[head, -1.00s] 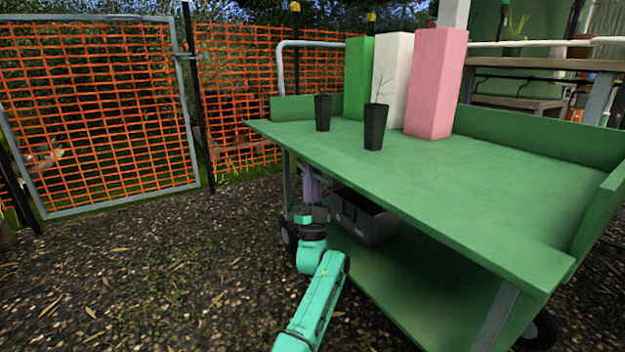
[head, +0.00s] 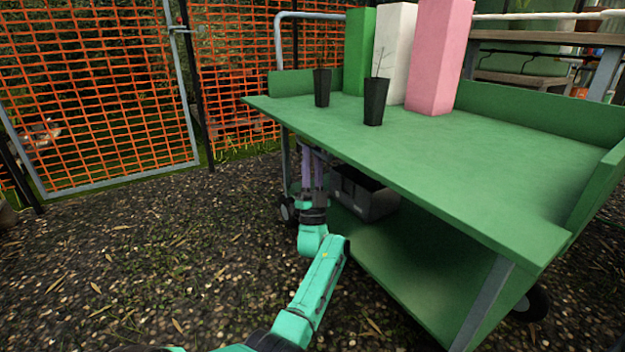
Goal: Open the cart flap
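The green cart (head: 470,185) stands at the right, with a flat top, a raised rim at the back and right side, and a lower shelf (head: 400,270). The front edge of its top has no raised rim. My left gripper (head: 312,165) points up below the left part of the front edge. Its fingertips are hidden by or close under the cart top, so I cannot tell whether they touch it or are open. My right gripper is out of view.
Two dark pots with thin seedlings (head: 376,100) (head: 322,88) stand near the front edge. Green, white (head: 395,50) and pink (head: 440,58) blocks stand behind them. A grey crate (head: 365,195) sits on the lower shelf. Gravel ground is clear at left, before an orange mesh gate (head: 95,100).

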